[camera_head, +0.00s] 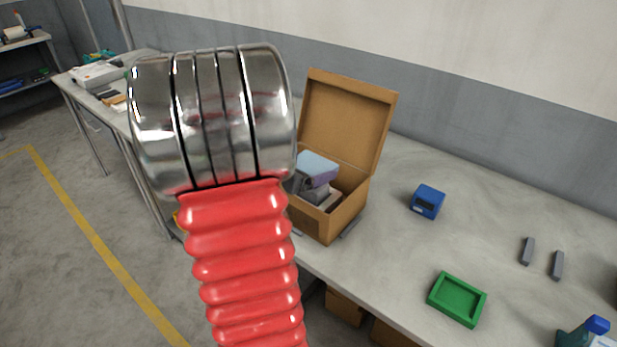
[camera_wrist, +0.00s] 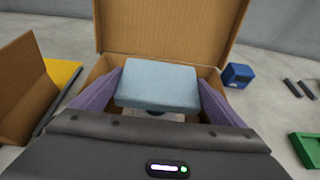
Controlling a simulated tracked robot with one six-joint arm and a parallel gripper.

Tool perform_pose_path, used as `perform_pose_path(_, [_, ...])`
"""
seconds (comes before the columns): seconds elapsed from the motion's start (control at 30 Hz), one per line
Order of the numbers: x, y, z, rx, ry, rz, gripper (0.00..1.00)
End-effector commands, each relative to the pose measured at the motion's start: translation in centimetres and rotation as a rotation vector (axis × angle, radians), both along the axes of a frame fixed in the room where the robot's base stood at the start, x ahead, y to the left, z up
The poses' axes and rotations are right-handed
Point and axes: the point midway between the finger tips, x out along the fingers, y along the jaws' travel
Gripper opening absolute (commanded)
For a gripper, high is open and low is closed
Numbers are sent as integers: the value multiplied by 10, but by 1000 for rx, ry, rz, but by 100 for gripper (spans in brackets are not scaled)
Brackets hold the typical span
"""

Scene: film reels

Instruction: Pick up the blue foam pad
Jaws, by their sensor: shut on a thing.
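The blue foam pad (camera_wrist: 158,86) is a light blue block with rounded edges, held between the two purple fingers of my gripper (camera_wrist: 160,95) in the wrist view. My gripper is shut on it, one finger on each side. In the head view the pad (camera_head: 316,162) and a purple finger show at the mouth of the open cardboard box (camera_head: 350,215). My arm hides part of the box's left side there. The pad seems to be near rim height. Its underside is hidden.
The box lid (camera_head: 345,120) stands open behind the gripper. Grey and pale items lie inside the box. A blue device (camera_head: 427,201), a green tray (camera_head: 457,299), two grey bars (camera_head: 541,258) and a bottle (camera_head: 585,333) stand right. Bare table lies between them.

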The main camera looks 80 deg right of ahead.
Motion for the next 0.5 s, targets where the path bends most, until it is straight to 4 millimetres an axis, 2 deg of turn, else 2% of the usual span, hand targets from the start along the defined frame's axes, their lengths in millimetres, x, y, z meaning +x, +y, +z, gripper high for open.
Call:
perform_pose_path(0.1, [0, 0, 21, -4, -4, -1, 72])
perform_pose_path(0.23, [0, 0, 39, -3, -3, -1, 72])
perform_pose_path(0.5, [0, 0, 53, 1, 0, 0, 72])
